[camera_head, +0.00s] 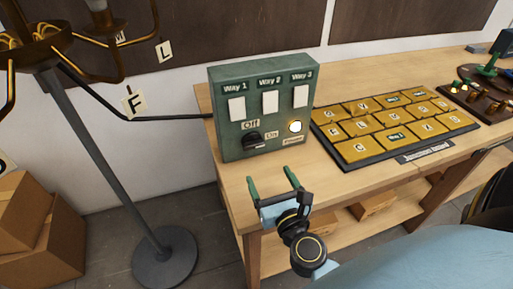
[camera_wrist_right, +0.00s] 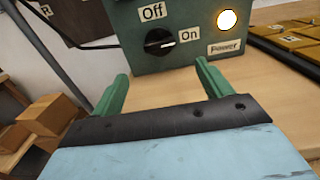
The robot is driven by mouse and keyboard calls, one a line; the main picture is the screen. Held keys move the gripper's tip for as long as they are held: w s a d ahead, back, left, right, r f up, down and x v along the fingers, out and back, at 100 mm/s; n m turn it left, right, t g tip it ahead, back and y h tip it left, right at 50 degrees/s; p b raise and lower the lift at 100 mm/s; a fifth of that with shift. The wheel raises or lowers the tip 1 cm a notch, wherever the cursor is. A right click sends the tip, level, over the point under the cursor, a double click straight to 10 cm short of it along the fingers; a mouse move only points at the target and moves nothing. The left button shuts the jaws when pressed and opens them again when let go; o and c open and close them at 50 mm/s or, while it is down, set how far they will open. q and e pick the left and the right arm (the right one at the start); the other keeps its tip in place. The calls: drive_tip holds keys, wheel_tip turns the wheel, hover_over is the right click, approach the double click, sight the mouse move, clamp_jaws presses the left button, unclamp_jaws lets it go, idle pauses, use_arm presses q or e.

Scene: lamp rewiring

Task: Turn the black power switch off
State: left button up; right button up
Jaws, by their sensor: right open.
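The black power switch (camera_head: 255,140) is a round knob low on the front of the green switch box (camera_head: 222,120). It also shows in the right wrist view (camera_wrist_right: 159,41), its white mark pointing towards the "On" label. The Power light (camera_wrist_right: 228,20) beside it glows white. My right gripper (camera_head: 270,182) is open and empty, in front of the box and below the knob. In the right wrist view its two green fingers (camera_wrist_right: 160,88) stand apart, with the knob beyond and between them, not touched. My left gripper is not in view.
The box stands on a wooden table (camera_head: 400,75) with three white switches above the knob. A junction board (camera_head: 395,130) with yellow tiles lies to its right. A lamp stand (camera_head: 85,150) rises at left, with a black cable running to the box. Cardboard boxes (camera_head: 40,230) sit lower left.

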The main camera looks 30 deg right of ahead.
sight(255, 147)
drive_tip(key=p+x, duration=0.2)
drive_tip(key=x, duration=0.8)
drive_tip(key=shift+w, duration=0.35)
drive_tip(key=shift+c, duration=0.2)
drive_tip(key=c, duration=0.9)
